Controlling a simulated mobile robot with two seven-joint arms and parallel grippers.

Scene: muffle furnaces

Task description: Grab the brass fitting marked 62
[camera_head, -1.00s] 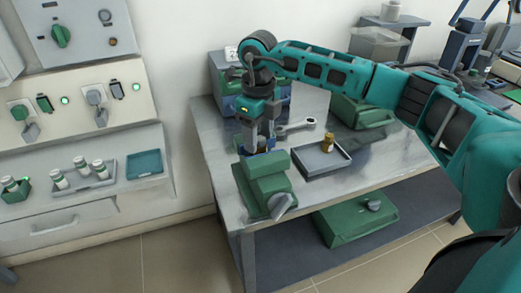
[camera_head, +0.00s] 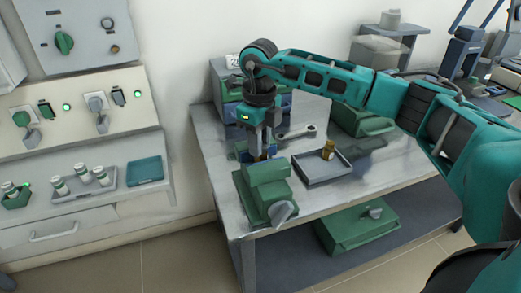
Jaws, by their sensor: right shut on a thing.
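My right gripper (camera_head: 263,153) points down behind the green vise (camera_head: 265,192) on the metal workbench (camera_head: 222,160). Its fingers are close together and shut on a small brownish, brass-coloured thing, mostly hidden by the fingers and the vise. Another brass fitting (camera_head: 328,150) stands upright in the shallow grey tray (camera_head: 323,181) to the right of the gripper, apart from it. No number can be read on either piece. My left gripper is not in view.
A wrench (camera_head: 297,132) lies behind the tray. Another green case (camera_head: 355,228) is on the lower shelf. The bench's right part is mostly clear.

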